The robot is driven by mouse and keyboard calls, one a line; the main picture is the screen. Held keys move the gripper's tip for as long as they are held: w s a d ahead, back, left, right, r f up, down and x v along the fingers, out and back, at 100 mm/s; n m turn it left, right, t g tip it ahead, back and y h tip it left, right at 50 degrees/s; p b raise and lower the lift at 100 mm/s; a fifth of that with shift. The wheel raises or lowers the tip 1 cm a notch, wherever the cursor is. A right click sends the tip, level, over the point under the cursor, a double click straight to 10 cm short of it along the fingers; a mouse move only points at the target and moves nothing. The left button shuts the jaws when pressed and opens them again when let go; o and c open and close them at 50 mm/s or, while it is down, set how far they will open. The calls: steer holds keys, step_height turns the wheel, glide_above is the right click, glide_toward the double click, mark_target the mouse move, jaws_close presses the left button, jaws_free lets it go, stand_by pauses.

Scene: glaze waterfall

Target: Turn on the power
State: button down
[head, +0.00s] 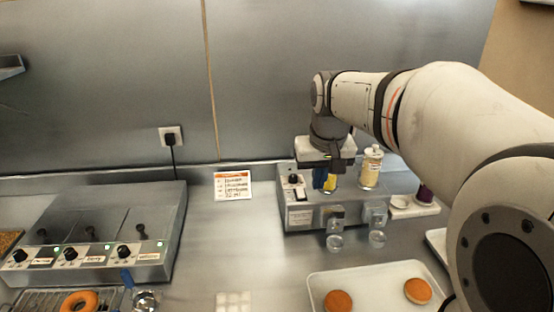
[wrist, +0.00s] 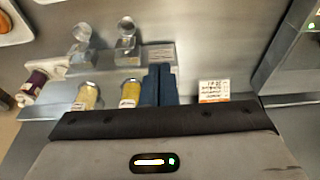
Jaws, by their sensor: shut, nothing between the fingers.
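My gripper (head: 319,182) points down over the left part of a grey dispenser unit (head: 345,212). Its blue fingers are shut together with nothing between them, as the wrist view (wrist: 159,72) shows. A black knob or switch (head: 294,179) sits on a light plate at the unit's left top, just left of my fingers and apart from them. A small label (head: 300,217) is on its front; in the wrist view (wrist: 160,55) it lies just beyond the fingertips. In the wrist view my fingers cover part of the unit's top, and I cannot make out the knob.
Two yellow-filled jars stand on the unit, one right beside my fingers (wrist: 130,93) and one farther right (head: 370,168). A three-knob fryer (head: 100,240) with green lights is at left. A sign (head: 233,184) stands near the wall.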

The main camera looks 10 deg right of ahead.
steer(key=w, duration=0.9)
steer(key=b, duration=0.2)
glide_above(300, 187)
steer(key=s, duration=0.3)
steer(key=x, duration=0.2)
steer(key=shift+s+f+g, duration=0.1)
steer(key=shift+s+g, duration=0.15)
steer(key=shift+g, duration=0.15)
steer(key=f, duration=0.4)
steer(key=w+f+p, duration=0.1)
steer(key=f, duration=0.4)
steer(key=w+f+p, duration=0.1)
steer(key=f, duration=0.3)
steer(key=shift+w+f, duration=0.2)
steer(key=shift+f, duration=0.2)
steer(key=shift+r+p, duration=0.1)
steer(key=shift+p, duration=0.35)
